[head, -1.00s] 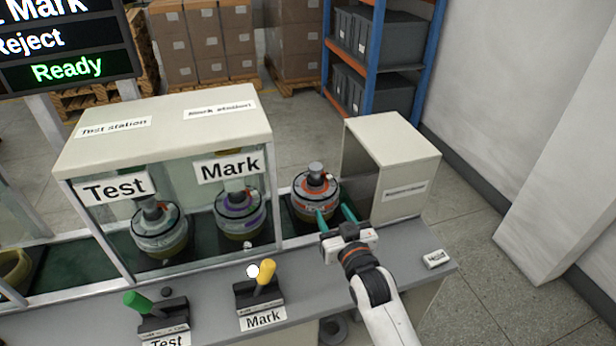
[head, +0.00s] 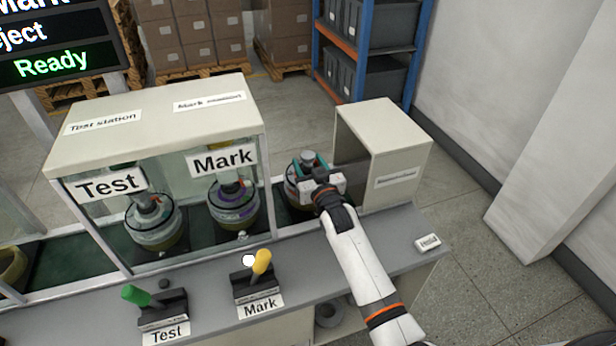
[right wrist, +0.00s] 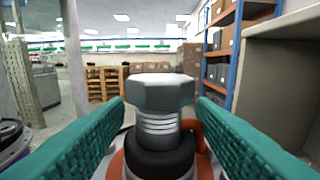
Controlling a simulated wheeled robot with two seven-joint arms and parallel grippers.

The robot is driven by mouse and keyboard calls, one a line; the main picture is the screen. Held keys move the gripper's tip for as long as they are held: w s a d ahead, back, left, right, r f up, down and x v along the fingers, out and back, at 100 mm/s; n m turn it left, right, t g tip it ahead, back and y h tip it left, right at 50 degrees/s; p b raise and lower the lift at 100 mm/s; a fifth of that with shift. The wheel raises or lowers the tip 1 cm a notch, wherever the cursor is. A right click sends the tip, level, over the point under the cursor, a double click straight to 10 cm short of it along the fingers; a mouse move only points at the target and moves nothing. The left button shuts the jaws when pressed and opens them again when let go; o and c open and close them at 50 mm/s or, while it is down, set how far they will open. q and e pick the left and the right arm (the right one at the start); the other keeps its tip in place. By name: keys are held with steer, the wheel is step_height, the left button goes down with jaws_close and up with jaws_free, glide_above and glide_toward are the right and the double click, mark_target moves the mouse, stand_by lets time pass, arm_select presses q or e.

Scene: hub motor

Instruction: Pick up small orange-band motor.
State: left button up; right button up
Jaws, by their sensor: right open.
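The small orange-band motor (head: 293,191) stands on the conveyor between the Mark station and the beige box at the right. My right gripper (head: 308,161) is at its top, partly hiding the motor. In the right wrist view, the motor's metal hex-headed shaft (right wrist: 160,95) stands upright between the two teal fingers of the gripper (right wrist: 160,120). The fingers are open, with a gap on each side of the shaft. Part of the orange band shows below it. My left gripper is not in view.
Two more motors stand in the glazed Test and Mark stations, one grey (head: 153,222) and one purple-banded (head: 233,205). A green lever (head: 136,296) and a yellow lever (head: 261,263) stand in front. The beige box (head: 383,150) is close right of the gripper.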

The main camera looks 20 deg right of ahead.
steer(key=shift+w, duration=0.5)
steer(key=shift+s, duration=0.1)
jaws_close()
steer(key=shift+r, duration=0.3)
